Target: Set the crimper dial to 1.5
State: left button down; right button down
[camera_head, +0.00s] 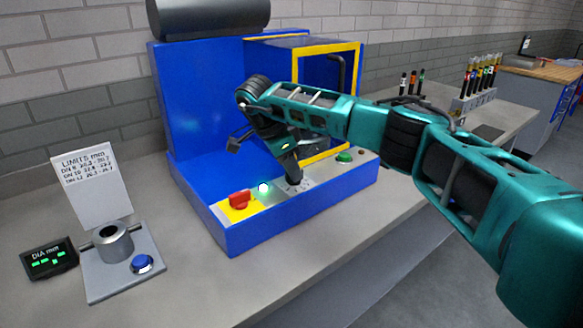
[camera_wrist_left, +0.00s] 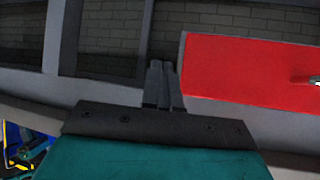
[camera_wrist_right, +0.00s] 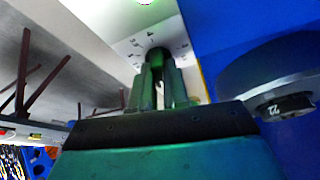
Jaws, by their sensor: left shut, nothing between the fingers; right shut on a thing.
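The crimper (camera_head: 205,110) is a large blue machine with a yellow-edged opening. Its dial plate (camera_head: 303,186) sits on the front ledge, mostly hidden by my right gripper (camera_head: 294,180). In the right wrist view the white dial plate (camera_wrist_right: 133,45) has small marks around a dark round knob (camera_wrist_right: 158,54). My right gripper (camera_wrist_right: 158,85) is shut on this dial knob from above. The setting is too small and partly covered to read. My left gripper (camera_wrist_left: 161,85) is shut and empty, away from the crimper, and is not in the head view.
A red switch on yellow (camera_head: 239,201), a lit white-green lamp (camera_head: 264,188) and a green button (camera_head: 344,156) flank the dial. A gauge stand (camera_head: 115,244), display (camera_head: 48,259) and limits card (camera_head: 92,185) are at left. A rack (camera_head: 473,101) stands at right. A red panel (camera_wrist_left: 245,70) shows near my left gripper.

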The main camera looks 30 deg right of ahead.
jog(key=shift+f, duration=0.1)
jog(key=c, duration=1.1)
grip_release()
jog(key=v, duration=1.3)
jog(key=shift+d, duration=0.1)
